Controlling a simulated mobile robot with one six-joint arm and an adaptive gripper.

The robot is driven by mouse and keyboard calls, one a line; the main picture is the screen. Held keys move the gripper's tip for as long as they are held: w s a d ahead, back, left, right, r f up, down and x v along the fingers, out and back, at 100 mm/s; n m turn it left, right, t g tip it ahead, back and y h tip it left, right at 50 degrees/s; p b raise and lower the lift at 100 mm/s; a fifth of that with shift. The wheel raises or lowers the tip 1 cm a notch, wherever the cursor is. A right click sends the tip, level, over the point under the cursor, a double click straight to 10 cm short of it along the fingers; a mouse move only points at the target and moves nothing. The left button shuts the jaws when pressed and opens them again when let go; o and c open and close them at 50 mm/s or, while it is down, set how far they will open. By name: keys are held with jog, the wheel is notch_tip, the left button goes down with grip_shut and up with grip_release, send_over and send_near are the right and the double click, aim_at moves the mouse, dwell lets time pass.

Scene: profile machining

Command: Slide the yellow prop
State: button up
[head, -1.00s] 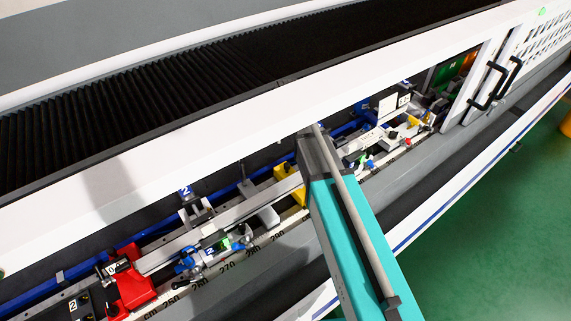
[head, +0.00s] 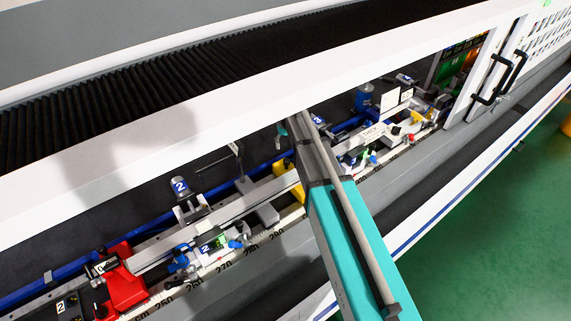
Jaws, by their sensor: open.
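A yellow block (head: 281,168), which looks like the yellow prop, stands at the profile rail (head: 235,206) inside the machine opening, near the 290 mark of the scale. My arm crosses in front of its right side, so part of it is hidden. My arm's grey end reaches into the opening under the white beam, just right of the yellow block. My gripper's fingers cannot be made out. I cannot tell whether anything touches the block.
A red clamp (head: 123,287) sits at the lower left of the rail. A blue-capped unit marked 2 (head: 179,187) stands behind the rail. The white beam (head: 215,121) borders the opening above. Black door handles (head: 497,83) are at the right.

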aim_at(287, 159)
jog(key=shift+f+b, duration=3.8)
jog(key=shift+f, duration=0.3)
grip_shut()
